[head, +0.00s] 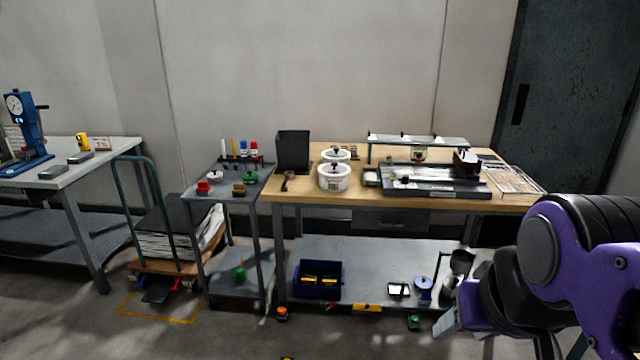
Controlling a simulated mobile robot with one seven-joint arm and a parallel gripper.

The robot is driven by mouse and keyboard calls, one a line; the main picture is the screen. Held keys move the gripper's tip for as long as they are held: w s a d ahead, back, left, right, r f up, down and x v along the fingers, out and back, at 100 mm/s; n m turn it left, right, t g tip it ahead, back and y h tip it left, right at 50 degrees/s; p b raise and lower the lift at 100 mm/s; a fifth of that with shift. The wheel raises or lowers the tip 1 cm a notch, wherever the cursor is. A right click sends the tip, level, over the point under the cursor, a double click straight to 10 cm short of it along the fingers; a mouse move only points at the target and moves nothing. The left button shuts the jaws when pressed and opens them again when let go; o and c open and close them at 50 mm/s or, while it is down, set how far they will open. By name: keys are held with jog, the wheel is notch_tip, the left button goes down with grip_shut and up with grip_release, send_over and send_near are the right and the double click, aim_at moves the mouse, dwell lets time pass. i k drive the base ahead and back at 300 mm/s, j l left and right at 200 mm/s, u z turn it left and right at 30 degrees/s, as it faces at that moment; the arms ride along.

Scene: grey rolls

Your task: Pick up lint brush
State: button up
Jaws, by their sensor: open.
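I cannot surely tell which item is the lint brush. A small dark brush-like thing with a handle (287,181) lies at the left front edge of the wooden worktable (300,195). A small brown block-like item (239,188) on the grey cart beside it could also be a brush. My gripper (462,322) is at the lower right, partly hidden by my own purple and black arm. It is open, low in front of the table's lower shelf, well right of both items. I see nothing held in it.
White pots (334,178), a black bin (293,152) and a dark tray device (435,180) stand on the table. The grey cart (222,182) holds a red item and bottles. A hand truck with stacked sheets (170,235) stands left. Several small items lie near the shelf's front edge.

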aim_at(239, 190)
jog(key=i+j+u, duration=0.1)
jog(key=i+j, duration=0.2)
jog(key=i+j+u, duration=0.15)
jog(key=i, duration=0.4)
jog(key=i+j+u, duration=0.1)
jog(key=i+j, duration=0.25)
jog(key=i+j+u, duration=0.1)
jog(key=i, duration=0.4)
jog(key=i+j+u, duration=0.15)
jog(key=i, duration=0.3)
jog(key=j, duration=0.1)
